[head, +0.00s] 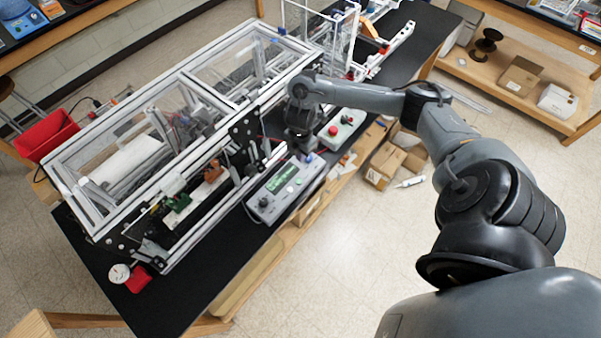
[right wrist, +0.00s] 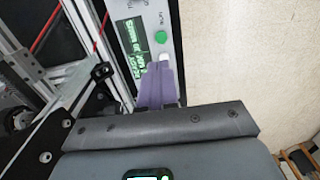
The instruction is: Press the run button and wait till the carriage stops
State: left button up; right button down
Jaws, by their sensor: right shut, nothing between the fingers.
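The grey control box (head: 268,207) lies on the black bench in front of the framed machine. In the right wrist view its panel (right wrist: 172,12) shows a lit green display (right wrist: 130,45) and the round green run button (right wrist: 160,38), with a "RUN" label beside it. My right gripper (head: 304,155) is over the far end of the box. Its purple fingers (right wrist: 163,66) are shut and empty, with the tips just short of the green button in the picture. Whether they touch the panel cannot be told. The carriage cannot be made out clearly inside the machine (head: 150,128). My left gripper is out of view.
A second box with a red button (head: 334,131) stands beyond the control box. A dial gauge (head: 119,273) and a red block (head: 138,280) lie at the bench's near left end. A red bin (head: 46,135) is at the left. Cardboard boxes (head: 385,161) are on the floor.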

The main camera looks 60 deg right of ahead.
jog(key=shift+f, duration=0.1)
jog(key=b, duration=0.3)
send_over(301, 179)
notch_tip(301, 179, down, 7)
jog(key=shift+w+a+f, duration=0.1)
jog(key=shift+f, duration=0.05)
notch_tip(301, 179, down, 6)
jog(key=shift+f, duration=0.25)
jog(key=shift+f, duration=0.1)
